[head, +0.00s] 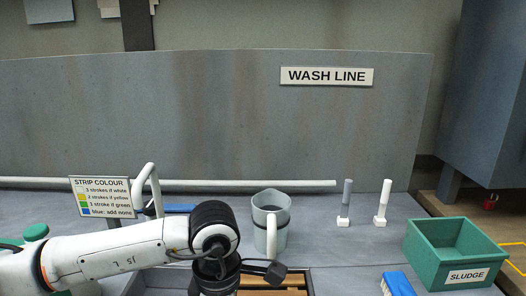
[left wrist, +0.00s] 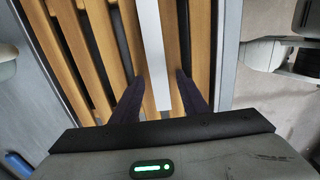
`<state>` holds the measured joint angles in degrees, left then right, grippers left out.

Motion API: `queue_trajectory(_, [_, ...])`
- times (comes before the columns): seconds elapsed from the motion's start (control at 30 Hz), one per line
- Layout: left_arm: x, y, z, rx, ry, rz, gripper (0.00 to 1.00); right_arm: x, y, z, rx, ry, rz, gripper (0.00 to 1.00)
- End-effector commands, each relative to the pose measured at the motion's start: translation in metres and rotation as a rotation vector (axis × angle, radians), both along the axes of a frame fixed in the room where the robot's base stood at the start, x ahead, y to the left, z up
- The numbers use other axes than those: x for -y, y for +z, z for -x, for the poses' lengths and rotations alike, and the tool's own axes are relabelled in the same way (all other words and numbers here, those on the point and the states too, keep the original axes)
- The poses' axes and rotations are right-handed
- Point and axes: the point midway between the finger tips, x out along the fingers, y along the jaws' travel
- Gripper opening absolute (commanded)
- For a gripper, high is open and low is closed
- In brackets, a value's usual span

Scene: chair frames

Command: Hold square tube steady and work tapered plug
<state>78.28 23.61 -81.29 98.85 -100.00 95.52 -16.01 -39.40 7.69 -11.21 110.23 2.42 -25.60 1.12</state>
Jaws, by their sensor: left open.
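My left gripper (left wrist: 160,76) is open over a slatted wooden rack (left wrist: 98,40). A pale, straight-sided bar, seemingly the square tube (left wrist: 153,50), runs between its two dark fingers. Gaps show on both sides, and I cannot tell whether either finger touches it. In the head view my left arm comes in from the left and its wrist covers part of the rack (head: 272,292); the fingers and the tube are hidden there. I cannot make out a tapered plug in either view. My right gripper is not in view.
A grey jug (head: 281,241) stands behind the rack. A grey post (head: 346,200) and a white post (head: 383,200) stand to its right. A green SLUDGE bin (head: 432,267) and a blue block (head: 397,284) are at front right. A STRIP COLOUR sign (head: 103,197) stands left.

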Motion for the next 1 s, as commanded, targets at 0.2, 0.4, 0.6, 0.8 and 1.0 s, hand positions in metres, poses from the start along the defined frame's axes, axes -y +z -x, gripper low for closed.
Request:
queue_trajectory(0.2, [0.000,0.014,-0.001,0.003,0.001,0.000,0.41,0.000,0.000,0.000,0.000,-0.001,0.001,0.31])
queue_trajectory(0.4, [0.001,0.054,-0.001,0.006,0.000,0.001,0.41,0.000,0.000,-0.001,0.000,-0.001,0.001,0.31])
queue_trajectory(0.6, [0.000,0.094,-0.001,0.004,-0.001,0.001,0.41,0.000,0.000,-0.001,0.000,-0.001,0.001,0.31])
queue_trajectory(0.8, [0.000,0.116,0.000,0.001,0.000,0.001,0.41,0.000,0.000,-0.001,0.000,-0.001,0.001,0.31])
queue_trajectory(1.0, [0.000,0.121,0.000,0.000,0.000,0.000,0.41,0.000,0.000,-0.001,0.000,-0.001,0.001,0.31])
